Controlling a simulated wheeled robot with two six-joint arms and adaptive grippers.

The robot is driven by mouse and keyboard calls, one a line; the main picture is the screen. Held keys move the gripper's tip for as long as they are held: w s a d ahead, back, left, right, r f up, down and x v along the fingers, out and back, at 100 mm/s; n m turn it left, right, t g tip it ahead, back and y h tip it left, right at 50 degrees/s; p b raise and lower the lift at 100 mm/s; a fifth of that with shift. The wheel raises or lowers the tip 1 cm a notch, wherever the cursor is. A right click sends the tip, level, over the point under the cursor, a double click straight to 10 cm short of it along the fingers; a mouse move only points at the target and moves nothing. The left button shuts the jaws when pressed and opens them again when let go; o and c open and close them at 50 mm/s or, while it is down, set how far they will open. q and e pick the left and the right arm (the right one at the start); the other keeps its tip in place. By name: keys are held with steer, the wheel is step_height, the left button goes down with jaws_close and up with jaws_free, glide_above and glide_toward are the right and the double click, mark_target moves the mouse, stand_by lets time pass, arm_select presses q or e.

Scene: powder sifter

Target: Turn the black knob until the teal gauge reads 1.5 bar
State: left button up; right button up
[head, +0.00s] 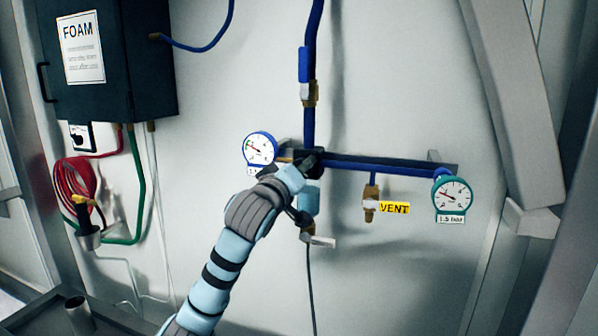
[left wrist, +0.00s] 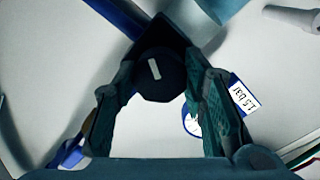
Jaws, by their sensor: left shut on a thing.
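The black knob (left wrist: 160,76), with a white mark line, sits between the fingertips of my left gripper (left wrist: 160,88) in the left wrist view. In the head view my left gripper (head: 303,166) reaches the black block (head: 316,153) on the blue pipe and hides the knob. The gripper is shut on the knob. The teal gauge (head: 452,195) is at the right end of the pipe, with a "1.5 bar" label under it. Its needle points to the upper left; its scale is too small to read. My right gripper is not in view.
A blue-rimmed gauge (head: 260,149) is just left of the knob, its label partly covered by my arm. A valve with a yellow VENT tag (head: 394,208) hangs below the pipe. A dark FOAM box (head: 105,60) and coiled hoses (head: 75,185) are at the left.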

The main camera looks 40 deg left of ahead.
arm_select(q)
steer(key=o, duration=1.1)
steer(key=shift+c, duration=0.2)
steer(key=shift+o, duration=0.5)
steer(key=shift+w, duration=0.1)
steer(key=v, duration=0.7)
steer(key=shift+s, duration=0.3)
steer(key=shift+w+f, duration=0.1)
steer(key=shift+w, duration=0.05)
